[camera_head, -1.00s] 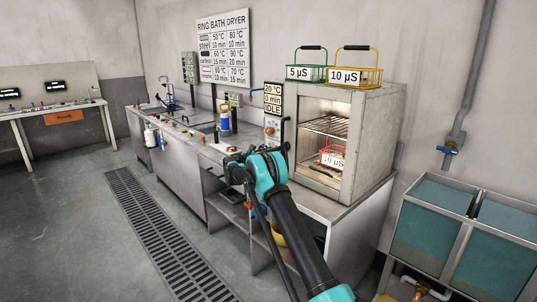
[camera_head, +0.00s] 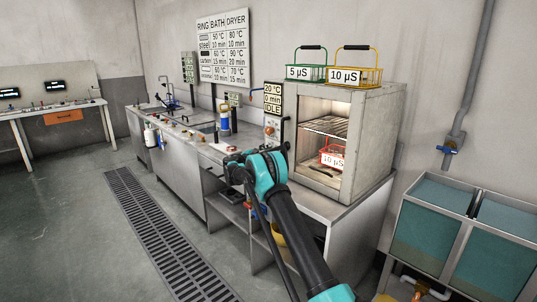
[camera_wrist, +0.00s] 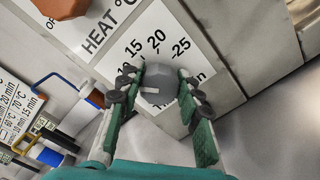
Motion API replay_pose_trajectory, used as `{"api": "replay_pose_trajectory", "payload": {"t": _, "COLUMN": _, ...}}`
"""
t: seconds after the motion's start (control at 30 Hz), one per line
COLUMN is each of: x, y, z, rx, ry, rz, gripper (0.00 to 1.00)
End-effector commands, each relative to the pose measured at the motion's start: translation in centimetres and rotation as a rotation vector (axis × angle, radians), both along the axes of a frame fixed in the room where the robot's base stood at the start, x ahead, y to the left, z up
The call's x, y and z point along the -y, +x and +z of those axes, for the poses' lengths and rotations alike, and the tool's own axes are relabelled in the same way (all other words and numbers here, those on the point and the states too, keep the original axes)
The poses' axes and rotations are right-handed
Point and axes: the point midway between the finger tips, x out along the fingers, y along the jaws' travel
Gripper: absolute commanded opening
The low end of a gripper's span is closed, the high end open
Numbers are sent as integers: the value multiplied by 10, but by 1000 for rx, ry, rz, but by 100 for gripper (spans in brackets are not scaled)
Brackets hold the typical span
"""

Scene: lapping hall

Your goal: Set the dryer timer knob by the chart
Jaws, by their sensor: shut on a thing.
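In the wrist view my gripper (camera_wrist: 158,84) is shut on the grey timer knob (camera_wrist: 163,96), one finger on each side. A pale mark shows on the knob's left part; what it points at is hard to tell. The dial plate (camera_wrist: 168,32) shows 15, 20 and 25; its lower numbers are partly hidden. In the head view the dryer (camera_head: 370,140) stands on the bench, its display (camera_head: 273,98) reading 20 °C and IDLE, with the minutes too small to read surely. The chart (camera_head: 222,50) hangs on the wall behind. My arm hides the knob there.
A red basket (camera_head: 332,156) marked 10 µS sits inside the dryer. A green basket (camera_head: 306,72) and a yellow basket (camera_head: 355,75) stand on top. An orange-brown knob (camera_wrist: 60,7) is beside the HEAT lettering.

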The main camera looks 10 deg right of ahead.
Motion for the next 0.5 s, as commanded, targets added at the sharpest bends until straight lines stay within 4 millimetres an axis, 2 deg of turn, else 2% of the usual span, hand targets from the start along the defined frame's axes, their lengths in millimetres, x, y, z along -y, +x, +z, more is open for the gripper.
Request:
{"api": "replay_pose_trajectory", "payload": {"t": 0.07, "x": 0, "y": -1, "z": -1, "rx": -1, "ry": 1, "rz": -1, "gripper": 6}}
{"api": "replay_pose_trajectory", "payload": {"t": 0.1, "x": -1, "y": -1, "z": -1, "rx": -1, "ry": 1, "rz": -1, "gripper": 36}}
{"api": "replay_pose_trajectory", "payload": {"t": 0.27, "x": 0, "y": -1, "z": -1, "rx": -1, "ry": 1, "rz": -1, "gripper": 56}}
{"api": "replay_pose_trajectory", "payload": {"t": 0.5, "x": 0, "y": 0, "z": 0, "rx": -1, "ry": 0, "rz": -1, "gripper": 56}}
